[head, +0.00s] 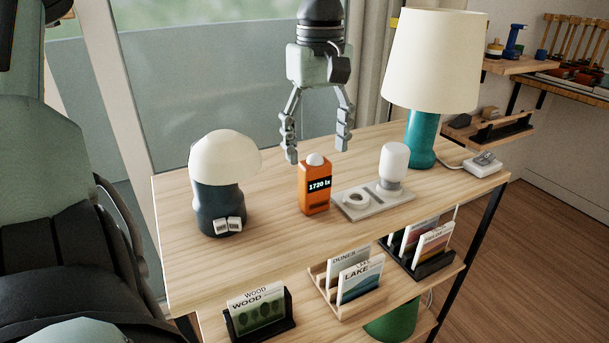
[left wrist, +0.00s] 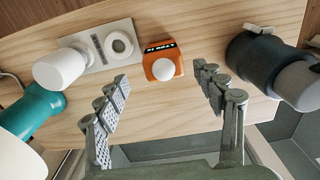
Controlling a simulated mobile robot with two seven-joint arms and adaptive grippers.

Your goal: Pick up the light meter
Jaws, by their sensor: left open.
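The light meter (head: 314,187) is an orange upright box with a white dome on top and a dark display reading 1720 lx. It stands on the wooden table top. In the left wrist view the light meter (left wrist: 162,62) shows from above, dome toward the camera. My left gripper (head: 318,150) is open and empty, with its fingers pointing down above and behind the meter in the head view. In the left wrist view my left gripper (left wrist: 166,84) has its fingers spread, with the meter beyond the tips and between them. My right gripper is not in view.
A dark lamp with a white dome shade (head: 222,165) stands left of the meter. A grey tray (head: 360,212) with a white ring and a white cylinder (head: 394,160) lies close on its right. A teal lamp (head: 421,138) stands farther right. Card holders (head: 260,315) sit on the lower shelf.

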